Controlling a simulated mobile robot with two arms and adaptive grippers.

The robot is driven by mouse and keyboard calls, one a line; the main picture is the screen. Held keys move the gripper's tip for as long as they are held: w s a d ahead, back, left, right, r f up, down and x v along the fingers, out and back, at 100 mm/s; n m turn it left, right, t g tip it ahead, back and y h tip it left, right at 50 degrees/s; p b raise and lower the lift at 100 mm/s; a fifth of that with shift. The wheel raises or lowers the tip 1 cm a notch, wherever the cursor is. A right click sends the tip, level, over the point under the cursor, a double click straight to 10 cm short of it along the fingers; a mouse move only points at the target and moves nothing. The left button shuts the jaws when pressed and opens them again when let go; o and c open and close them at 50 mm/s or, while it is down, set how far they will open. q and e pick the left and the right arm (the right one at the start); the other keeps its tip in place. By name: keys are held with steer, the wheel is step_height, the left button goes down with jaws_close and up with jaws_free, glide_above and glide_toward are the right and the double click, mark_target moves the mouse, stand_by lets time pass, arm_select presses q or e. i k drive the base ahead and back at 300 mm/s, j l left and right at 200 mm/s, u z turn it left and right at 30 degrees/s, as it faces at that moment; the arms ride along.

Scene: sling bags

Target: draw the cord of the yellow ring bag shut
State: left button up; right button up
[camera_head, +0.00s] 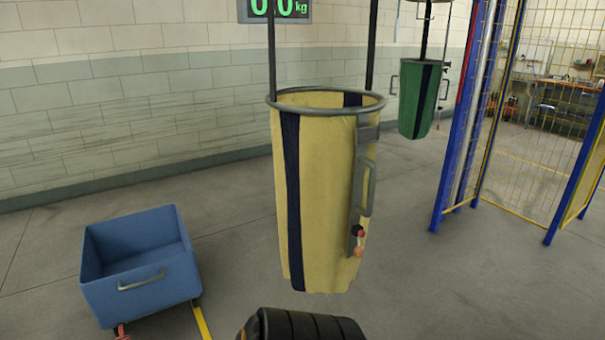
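The yellow ring bag (325,200) hangs upright in the middle of the view from dark straps, clear of the floor. A grey metal ring (325,112) holds its mouth wide open, and a dark band runs down its front. On its right side is a grey handle (371,188). Below the handle, a dark fitting with a small orange-red piece (358,251) sits near the bag's lower edge. I cannot make out the cord clearly. Neither of my grippers shows in this view.
A blue wheeled cart (140,290) stands empty on the floor at left. A green bag (418,98) hangs farther back at right. Blue posts (477,110) and a yellow mesh fence stand at far right. A weight display (275,10) reads 0.0 kg. Floor between cart and fence is mostly clear.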

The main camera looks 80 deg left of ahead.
mark_target(358, 251)
steer(key=u, duration=2.35)
